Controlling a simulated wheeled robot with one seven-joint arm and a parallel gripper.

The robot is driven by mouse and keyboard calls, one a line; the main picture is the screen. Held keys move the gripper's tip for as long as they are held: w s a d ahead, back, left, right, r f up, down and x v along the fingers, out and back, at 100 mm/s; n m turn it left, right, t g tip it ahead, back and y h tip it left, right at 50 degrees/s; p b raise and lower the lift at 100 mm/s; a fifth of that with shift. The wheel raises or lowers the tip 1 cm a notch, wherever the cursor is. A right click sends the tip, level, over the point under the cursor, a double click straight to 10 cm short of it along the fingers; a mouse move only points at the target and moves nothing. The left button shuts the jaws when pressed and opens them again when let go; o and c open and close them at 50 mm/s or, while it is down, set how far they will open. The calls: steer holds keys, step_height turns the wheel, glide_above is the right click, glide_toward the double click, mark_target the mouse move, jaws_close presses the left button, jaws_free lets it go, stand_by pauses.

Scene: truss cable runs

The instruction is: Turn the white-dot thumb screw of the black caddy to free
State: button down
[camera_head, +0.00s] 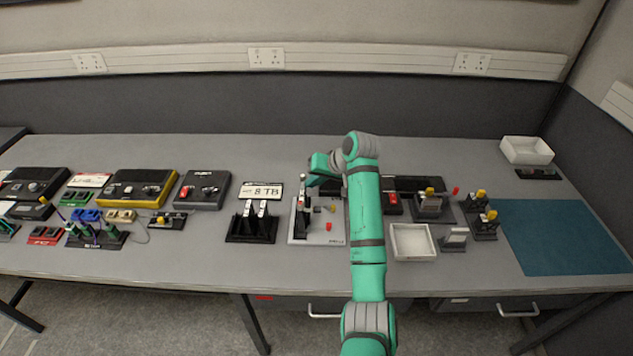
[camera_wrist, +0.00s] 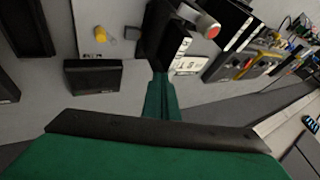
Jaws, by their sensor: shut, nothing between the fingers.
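A tall black caddy (camera_head: 301,222) stands upright on a pale plate (camera_head: 333,237) in the head view. In the wrist view the black caddy (camera_wrist: 152,38) is at the top, with a grey cylindrical knob with a red end (camera_wrist: 207,25) beside it. I cannot make out a white dot on it. My gripper (camera_head: 311,182) is over the caddy's upper end in the head view. In the wrist view my gripper (camera_wrist: 159,82) is shut and empty, its tip close to the caddy's dark body; I cannot tell if they touch.
A black rack (camera_head: 250,228) with upright white-fronted pieces stands left of the plate, with an 8 TB card (camera_head: 262,191) behind it. A white tray (camera_head: 413,242) sits right of my arm. A blue mat (camera_head: 565,237) at far right is clear.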

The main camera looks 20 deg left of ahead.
steer(key=shift+s+a+m+t+h, duration=0.2)
steer(key=shift+m+t, duration=0.25)
steer(key=shift+m, duration=0.3)
steer(key=shift+s+d+m+t+h, duration=0.1)
steer(key=shift+m+t+h, duration=0.3)
steer(key=shift+m, duration=0.35)
steer(key=shift+a, duration=0.1)
steer(key=shift+w+d, duration=0.45)
steer(key=shift+w, duration=0.2)
